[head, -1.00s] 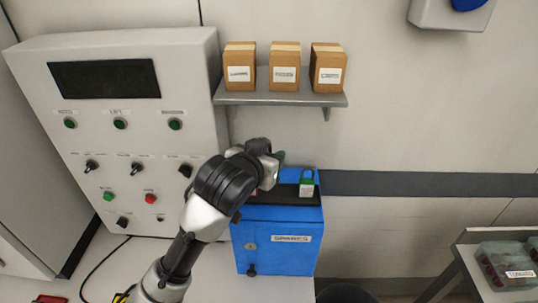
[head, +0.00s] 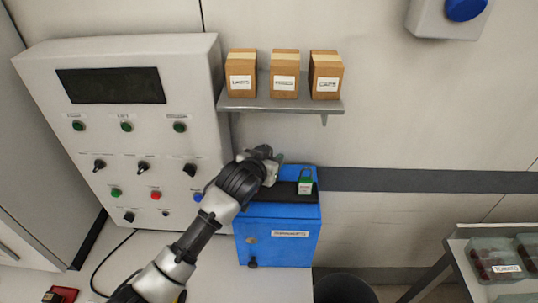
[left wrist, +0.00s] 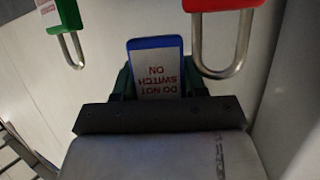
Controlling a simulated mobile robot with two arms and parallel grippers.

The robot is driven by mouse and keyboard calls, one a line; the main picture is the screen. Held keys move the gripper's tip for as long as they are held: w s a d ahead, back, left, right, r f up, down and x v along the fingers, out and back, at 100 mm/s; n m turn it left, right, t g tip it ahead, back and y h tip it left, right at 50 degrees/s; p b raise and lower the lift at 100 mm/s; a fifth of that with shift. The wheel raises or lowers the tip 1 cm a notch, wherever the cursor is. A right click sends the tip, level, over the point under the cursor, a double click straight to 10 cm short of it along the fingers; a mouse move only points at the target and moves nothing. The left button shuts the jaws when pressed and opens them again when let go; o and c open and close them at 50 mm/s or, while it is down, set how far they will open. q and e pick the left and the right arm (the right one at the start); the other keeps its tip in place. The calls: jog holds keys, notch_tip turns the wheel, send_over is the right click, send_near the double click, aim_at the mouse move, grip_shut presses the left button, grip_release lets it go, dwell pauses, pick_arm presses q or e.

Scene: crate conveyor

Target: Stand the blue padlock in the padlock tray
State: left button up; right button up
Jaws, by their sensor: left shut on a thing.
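The blue padlock (left wrist: 155,58) is between the fingers of my left gripper (left wrist: 158,85) in the left wrist view, its white label reading upside down. In the head view my left gripper (head: 273,172) is at the dark padlock tray (head: 288,189) on top of the blue cabinet; the blue padlock is hidden there. The wrist view shows the green padlock (left wrist: 65,15) on one side and a red padlock (left wrist: 215,5) on the other. Whether the blue padlock touches the tray cannot be told. My right gripper is out of view.
The blue cabinet (head: 278,240) stands against the wall, beside a grey control panel (head: 120,120) with knobs and buttons. A shelf (head: 280,104) with three cardboard boxes hangs above. A bin (head: 343,288) is at lower right; a rack with clear containers (head: 500,262) is farther right.

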pick_arm(q)
jog(key=shift+f, duration=0.15)
jog(key=shift+s+f, duration=0.2)
jog(key=shift+f, duration=0.35)
jog(key=o, duration=0.7)
jog(key=shift+f, duration=0.1)
jog(key=o, duration=0.3)
jog(key=shift+s+d, duration=0.1)
jog(key=shift+o, duration=0.2)
jog(key=shift+r, duration=0.5)
jog(key=shift+s+a, duration=0.2)
jog(key=shift+a, duration=0.15)
jog(key=b+v, duration=0.2)
jog(key=v, duration=0.9)
jog(key=shift+r, duration=0.45)
